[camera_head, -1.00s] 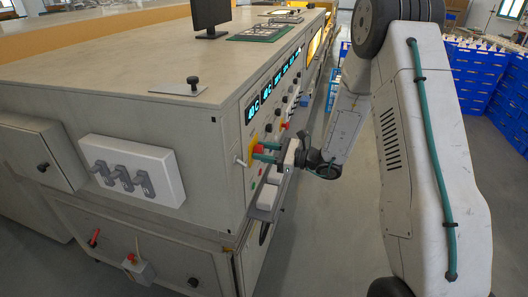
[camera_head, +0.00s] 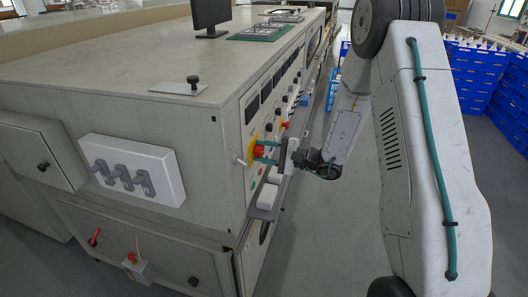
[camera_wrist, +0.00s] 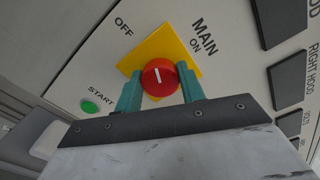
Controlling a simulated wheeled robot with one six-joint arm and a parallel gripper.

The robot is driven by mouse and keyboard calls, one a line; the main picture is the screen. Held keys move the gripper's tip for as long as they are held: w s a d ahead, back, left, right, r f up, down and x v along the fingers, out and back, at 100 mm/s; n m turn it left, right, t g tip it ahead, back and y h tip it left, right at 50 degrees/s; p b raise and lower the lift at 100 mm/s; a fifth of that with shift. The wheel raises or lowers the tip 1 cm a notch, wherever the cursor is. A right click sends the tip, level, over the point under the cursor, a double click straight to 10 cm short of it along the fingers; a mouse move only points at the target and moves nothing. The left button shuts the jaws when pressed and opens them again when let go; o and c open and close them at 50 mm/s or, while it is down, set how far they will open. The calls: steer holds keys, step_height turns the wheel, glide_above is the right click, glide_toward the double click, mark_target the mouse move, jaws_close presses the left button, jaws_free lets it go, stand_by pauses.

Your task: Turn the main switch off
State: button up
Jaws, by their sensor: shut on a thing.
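The main switch is a red round knob (camera_wrist: 158,76) on a yellow plate (camera_wrist: 178,44), marked MAIN with OFF to the upper left and ON to the upper right in the wrist view. Its white mark stands nearly upright in that picture, leaning slightly toward the OFF side. In the head view the red knob (camera_head: 256,153) is on the side panel of the machine near its front corner. My gripper (camera_wrist: 160,90) has its two teal fingers on either side of the knob, shut on it. In the head view my gripper (camera_head: 267,152) reaches the panel from the right.
A green START button (camera_wrist: 90,107) sits left of the knob. A small ledge (camera_head: 266,205) with white blocks juts out below. The row of displays (camera_head: 266,92) on the panel is dark. Blue crates (camera_head: 480,80) stand at the right; the floor between is clear.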

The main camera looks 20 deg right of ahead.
steer(key=n, duration=0.4)
steer(key=shift+n, duration=0.4)
stand_by(0.4)
steer(key=o, duration=1)
steer(key=v, duration=0.8)
steer(key=shift+f, duration=0.1)
